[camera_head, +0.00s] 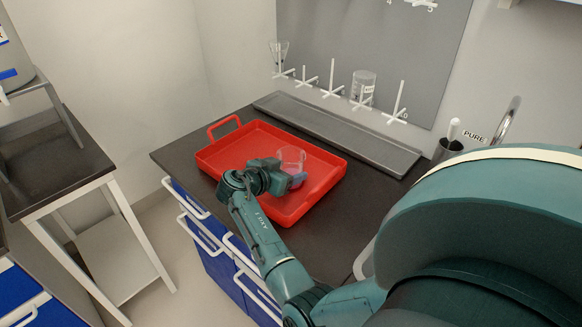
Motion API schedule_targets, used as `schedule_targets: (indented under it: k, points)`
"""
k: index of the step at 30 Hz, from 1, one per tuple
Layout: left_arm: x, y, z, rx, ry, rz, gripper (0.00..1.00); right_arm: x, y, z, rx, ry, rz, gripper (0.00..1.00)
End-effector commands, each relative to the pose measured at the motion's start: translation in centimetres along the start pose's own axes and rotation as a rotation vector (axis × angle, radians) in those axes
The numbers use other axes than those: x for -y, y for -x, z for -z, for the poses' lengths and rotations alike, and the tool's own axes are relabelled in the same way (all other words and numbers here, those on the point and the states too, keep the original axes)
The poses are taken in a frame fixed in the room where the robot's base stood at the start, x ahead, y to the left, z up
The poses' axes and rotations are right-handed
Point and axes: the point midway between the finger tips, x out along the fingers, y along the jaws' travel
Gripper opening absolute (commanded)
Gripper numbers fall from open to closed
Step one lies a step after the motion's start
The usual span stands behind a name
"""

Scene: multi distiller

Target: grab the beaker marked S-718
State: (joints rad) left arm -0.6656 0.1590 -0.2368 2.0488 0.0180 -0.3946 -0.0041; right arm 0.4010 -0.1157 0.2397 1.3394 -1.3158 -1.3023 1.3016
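A clear beaker (291,156) stands in or just above the red tray (325,170) on the dark counter. No marking on it can be read from here. My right gripper (297,177) is at the beaker, with a bluish fingertip in front of its lower part. The far finger is hidden, so I cannot tell whether the gripper is open around the beaker or shut on it. Another clear beaker (363,87) with a white label hangs on the wall rack; its text is too small to read. My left gripper is not in view.
A long grey trough (335,130) lies along the wall behind the tray. A conical glass vessel (279,53) hangs on the rack's left end. A dark holder (447,150) and a tap (508,118) are at right. A side table (60,165) stands at left.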

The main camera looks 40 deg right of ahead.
Motion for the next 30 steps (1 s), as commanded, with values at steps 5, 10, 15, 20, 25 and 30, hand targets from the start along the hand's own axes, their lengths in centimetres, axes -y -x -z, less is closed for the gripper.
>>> schedule_targets:
  k: [5,10,15,20,25,30]
  points:
    - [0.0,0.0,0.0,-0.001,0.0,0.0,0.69,0.0,0.0,0.0,0.0,0.0,0.0,0.48]
    - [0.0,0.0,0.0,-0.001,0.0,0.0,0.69,0.0,0.0,0.0,0.0,0.0,0.0,0.34]
    - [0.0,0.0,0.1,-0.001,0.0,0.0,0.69,0.0,0.0,0.1,-0.002,-0.001,0.0,0.34]
    - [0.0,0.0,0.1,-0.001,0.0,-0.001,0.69,0.0,0.0,0.2,-0.002,-0.002,0.001,0.34]
    - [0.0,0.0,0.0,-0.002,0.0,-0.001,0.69,0.1,0.3,0.8,-0.002,-0.002,0.001,0.34]
    - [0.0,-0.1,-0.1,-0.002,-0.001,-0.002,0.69,0.1,0.8,1.9,-0.002,-0.004,0.001,0.34]
